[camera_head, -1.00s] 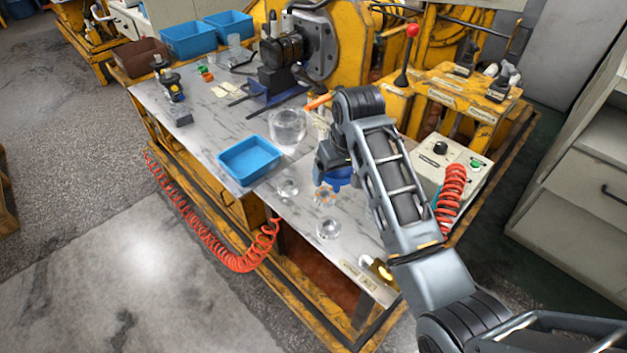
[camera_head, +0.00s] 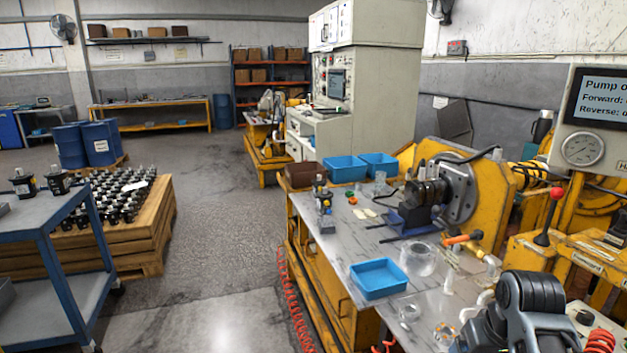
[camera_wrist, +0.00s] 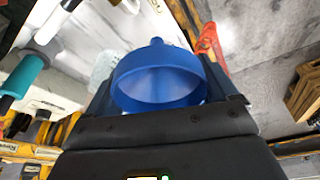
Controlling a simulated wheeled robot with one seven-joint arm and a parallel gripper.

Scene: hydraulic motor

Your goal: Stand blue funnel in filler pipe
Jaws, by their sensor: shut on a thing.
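The blue funnel (camera_wrist: 158,78) is in the wrist view, its wide mouth facing the camera and its narrow end pointing away. My gripper (camera_wrist: 165,98) is shut on it, with dark fingers on both sides. In the head view my arm (camera_head: 530,295) is at the bottom right, over the near end of the bench. The funnel cannot be made out there. A dark motor unit (camera_head: 425,200) with upright fittings on top stands at the back of the bench. I cannot tell which part is the filler pipe.
The grey bench top (camera_head: 345,240) carries a blue tray (camera_head: 378,278), a clear jar (camera_head: 420,258) and an orange-handled tool (camera_head: 462,239). A red-knobbed lever (camera_head: 550,215) stands to the right. A blue trolley (camera_head: 60,230) and a pallet of parts (camera_head: 120,220) stand left. The floor between is clear.

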